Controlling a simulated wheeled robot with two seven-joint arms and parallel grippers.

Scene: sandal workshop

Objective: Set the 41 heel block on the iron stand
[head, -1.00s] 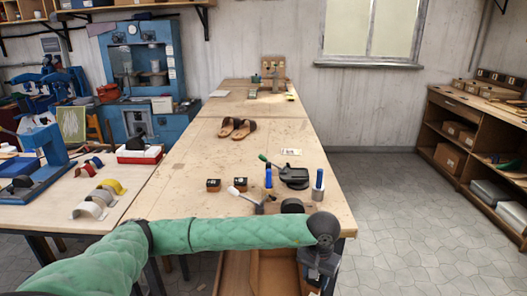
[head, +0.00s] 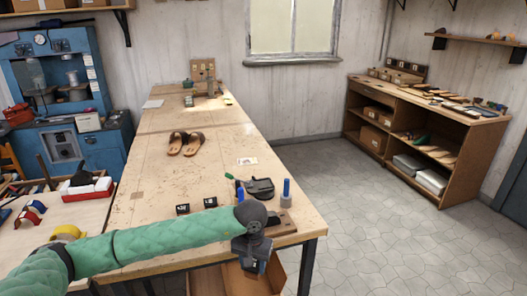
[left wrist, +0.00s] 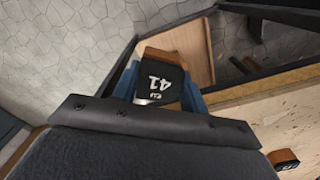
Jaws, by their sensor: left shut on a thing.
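The 41 heel block (left wrist: 161,76) is black with a white "41" and a brown end. In the left wrist view it sits between the blue fingers of my left gripper (left wrist: 158,92), which is shut on it. In the head view my left gripper (head: 256,264) hangs at the front edge of the wooden bench, with the block mostly hidden by it. A dark iron piece with a flat base (head: 260,188), perhaps the iron stand, lies on the bench behind my wrist; I cannot tell for sure. My right gripper is not in view.
Two small dark blocks (head: 182,209) (head: 211,202) stand left of my forearm's end. Blue-handled tools (head: 286,188) stand at the bench's right edge. Sandals (head: 186,143) lie farther back. An open wooden drawer (head: 228,279) is below the bench front. The bench middle is clear.

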